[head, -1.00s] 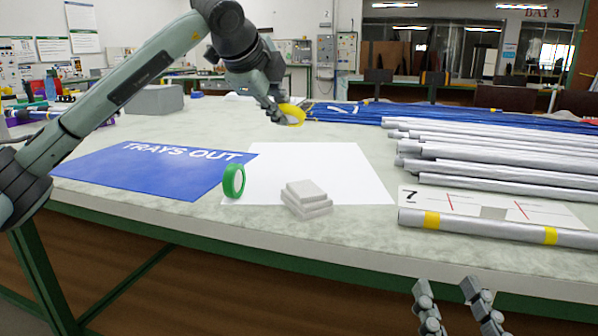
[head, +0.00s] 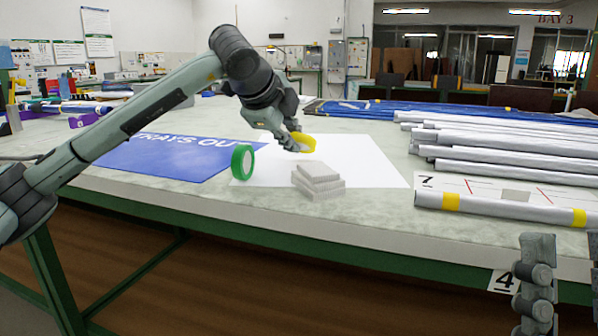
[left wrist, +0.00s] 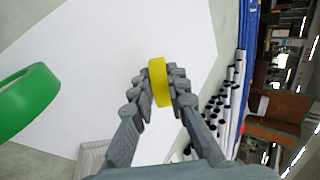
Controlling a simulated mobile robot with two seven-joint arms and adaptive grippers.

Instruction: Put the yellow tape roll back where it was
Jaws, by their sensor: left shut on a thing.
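My left gripper (head: 300,145) is shut on the yellow tape roll (head: 306,143) and holds it above the white sheet (head: 382,172). In the left wrist view the yellow tape roll (left wrist: 159,82) stands edge-on between the fingertips (left wrist: 160,80). A green tape roll (head: 242,162) stands upright on its rim at the sheet's left edge; it also shows at the left of the left wrist view (left wrist: 25,100). My right gripper (head: 566,242) is at the lower right corner in front of the table, its fingers apart and empty, one cut by the picture edge.
A stack of light grey blocks (head: 318,181) sits at the sheet's front. A blue "TRAYS OUT" mat (head: 160,160) lies left. Silver rods (head: 510,150) lie right, one yellow-banded rod (head: 505,206) in front by a "7" card (head: 452,183). Blue rods (head: 380,112) lie behind. The white sheet is mostly clear.

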